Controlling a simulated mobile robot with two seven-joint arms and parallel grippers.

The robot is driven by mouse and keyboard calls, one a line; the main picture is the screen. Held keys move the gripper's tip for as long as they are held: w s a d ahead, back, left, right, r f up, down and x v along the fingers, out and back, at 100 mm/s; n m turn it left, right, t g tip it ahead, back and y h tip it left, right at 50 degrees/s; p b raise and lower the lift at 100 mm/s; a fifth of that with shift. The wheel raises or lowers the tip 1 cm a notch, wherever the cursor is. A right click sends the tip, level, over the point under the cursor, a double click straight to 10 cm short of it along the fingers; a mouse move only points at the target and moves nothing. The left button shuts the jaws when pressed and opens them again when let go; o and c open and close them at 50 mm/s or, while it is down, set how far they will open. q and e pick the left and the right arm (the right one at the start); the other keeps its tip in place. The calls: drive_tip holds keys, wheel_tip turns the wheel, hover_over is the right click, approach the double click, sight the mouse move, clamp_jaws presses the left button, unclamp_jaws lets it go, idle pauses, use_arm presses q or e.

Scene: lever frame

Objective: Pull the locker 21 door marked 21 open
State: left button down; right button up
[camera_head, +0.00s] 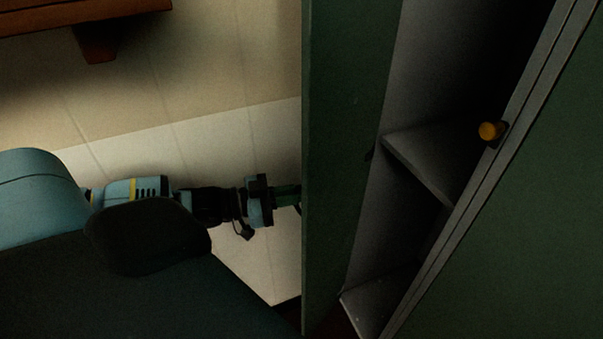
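A dark green locker door (340,150) stands open, swung out toward me. No number shows on the side that I see. Right of it the grey locker interior shows, with a shelf (415,165) and a lower panel (375,300). My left gripper (290,194) reaches in from the left at the door's left edge. Its fingertips go behind the door and are hidden, so I cannot tell whether they touch it or are open or shut. My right gripper is not in view.
A green panel (540,230) fills the right side. A brown wooden piece (98,40) hangs at the upper left before a pale tiled wall (215,80).

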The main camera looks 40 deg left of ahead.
use_arm(q)
drive_tip(key=shift+a, duration=0.1)
drive_tip(key=c, duration=1.5)
unclamp_jaws()
drive_tip(key=shift+w, duration=0.1)
drive_tip(key=shift+c, duration=0.2)
